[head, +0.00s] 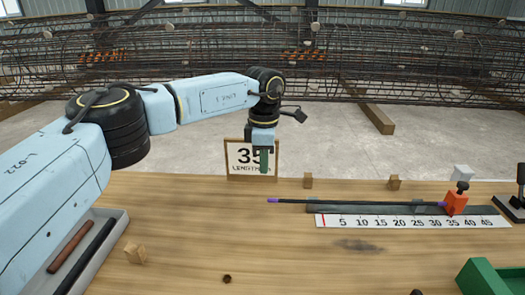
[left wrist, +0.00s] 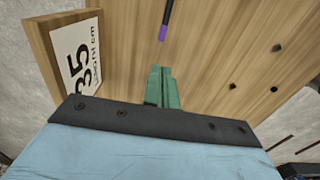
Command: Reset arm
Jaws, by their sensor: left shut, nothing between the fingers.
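My left arm (head: 215,95) reaches in from the left in the head view and bends down at the wrist. My left gripper (head: 264,160), with green fingers, hangs in front of the sign reading 35 (head: 238,158) near the far edge of the table. Its fingers are shut and empty. The left wrist view shows the green fingers (left wrist: 162,85) together, with the sign (left wrist: 75,55) to their left and the purple tip of the dark rod (left wrist: 163,33) beyond them. My right gripper is not in view.
The dark rod (head: 340,202) lies along a ruler (head: 410,220) with an orange block (head: 456,203) at its right end. A grey tray (head: 122,222) with bars stands at left, a green container (head: 490,277) at lower right. The front middle is mostly clear.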

